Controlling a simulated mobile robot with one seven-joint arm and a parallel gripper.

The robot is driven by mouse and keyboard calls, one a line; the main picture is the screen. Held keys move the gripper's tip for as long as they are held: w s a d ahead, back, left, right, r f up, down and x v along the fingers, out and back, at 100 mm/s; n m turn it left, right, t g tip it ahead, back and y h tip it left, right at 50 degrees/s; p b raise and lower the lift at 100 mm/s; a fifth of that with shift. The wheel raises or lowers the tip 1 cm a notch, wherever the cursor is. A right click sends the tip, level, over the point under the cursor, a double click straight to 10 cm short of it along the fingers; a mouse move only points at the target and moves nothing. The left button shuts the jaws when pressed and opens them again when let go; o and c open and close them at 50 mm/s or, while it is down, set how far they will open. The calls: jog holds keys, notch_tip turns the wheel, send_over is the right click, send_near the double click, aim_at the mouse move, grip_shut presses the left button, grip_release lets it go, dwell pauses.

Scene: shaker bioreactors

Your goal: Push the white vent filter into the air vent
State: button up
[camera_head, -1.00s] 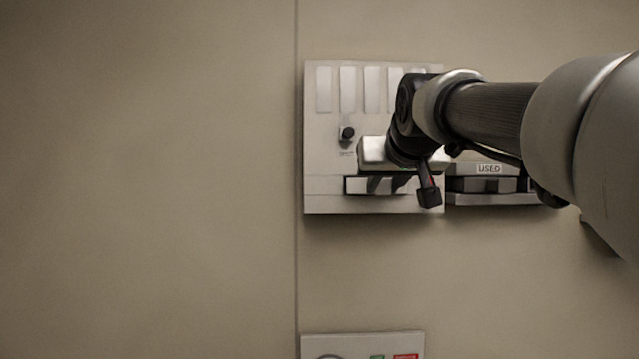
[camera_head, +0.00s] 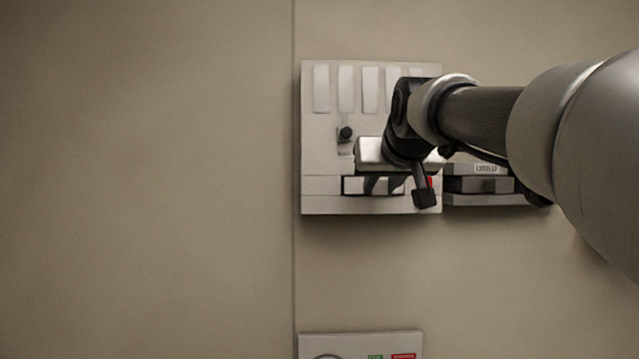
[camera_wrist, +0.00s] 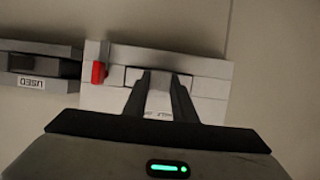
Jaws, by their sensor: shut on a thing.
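My gripper (camera_wrist: 165,82) is shut on a white piece, taken as the vent filter (camera_wrist: 158,103), between its two dark fingers in the wrist view. The fingertips reach over a dark-edged rectangular opening (camera_wrist: 205,88), which looks like the air vent, in the pale wall unit. In the head view the opening (camera_head: 352,185) is low on the unit, partly hidden by the fingers. I cannot tell whether the filter touches or enters it. The filter cannot be made out in the head view.
The pale wall unit (camera_head: 320,150) has several upright white strips and a black knob (camera_head: 345,133). A red part (camera_wrist: 98,73) sits beside the opening. A grey holder marked USED (camera_head: 487,169) is at the right. Another panel (camera_head: 340,342) is below. The wall left is bare.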

jog(key=shift+w, duration=0.15)
jog(key=o, duration=1.2)
jog(key=shift+c, duration=0.2)
jog(key=b+v, duration=0.1)
jog(key=v, duration=1.6)
jog(key=shift+s+r+b, duration=0.15)
jog(key=shift+s+b, duration=0.05)
jog(key=shift+b, duration=0.1)
jog(key=s+f+g, duration=0.2)
jog(key=s+f, duration=0.3)
jog(key=f, duration=0.9)
jog(key=s+f+g, duration=0.3)
jog(key=s+f, duration=0.2)
jog(key=f, duration=0.9)
jog(key=s+f+g+p, duration=0.1)
jog(key=s+f+g, duration=0.2)
jog(key=f, duration=1.1)
jog(key=shift+s, duration=1.1)
